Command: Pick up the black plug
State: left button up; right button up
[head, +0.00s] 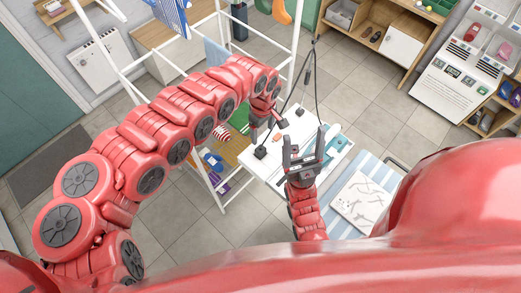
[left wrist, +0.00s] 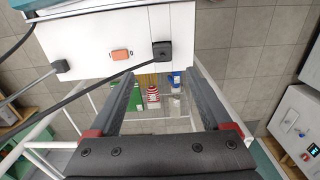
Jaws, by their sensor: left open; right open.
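A small black plug (left wrist: 162,50) sits at the edge of a white tabletop (left wrist: 80,30) in the left wrist view, with a black cable running off to the left. A black block at the table's near left corner in the head view (head: 260,152) appears to be the same plug. My left gripper (head: 264,127) is open and empty above the table's left side. In the left wrist view its fingers (left wrist: 165,80) point toward the plug, which lies just beyond and between the tips. My right gripper (head: 302,160) is open and empty over the table's front part.
A second black piece (left wrist: 61,66) with a cable and an orange block (left wrist: 121,55) lie on the tabletop. A white rack frame (head: 215,195) with coloured items stands left of the table. A striped mat (head: 375,170) lies to the right.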

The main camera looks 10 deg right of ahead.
aim_at(262, 147)
pick_arm(q)
jog(key=f+b, duration=0.1)
jog(key=f, duration=0.1)
jog(key=f+b, duration=0.2)
jog(key=f, duration=0.1)
jog(key=w+f+b, duration=0.1)
jog(key=f+b, duration=0.1)
jog(key=f, duration=0.1)
jog(key=shift+s, duration=0.25)
jog(key=shift+s+a+f+b, duration=0.1)
jog(key=shift+f+b, duration=0.3)
jog(key=f+b, duration=0.1)
jog(key=f, duration=0.1)
jog(key=f+b, duration=0.2)
jog(key=shift+a+f, duration=0.2)
jog(key=shift+f, duration=0.05)
jog(key=shift+r, duration=0.2)
jog(key=shift+c, duration=0.8)
grip_shut()
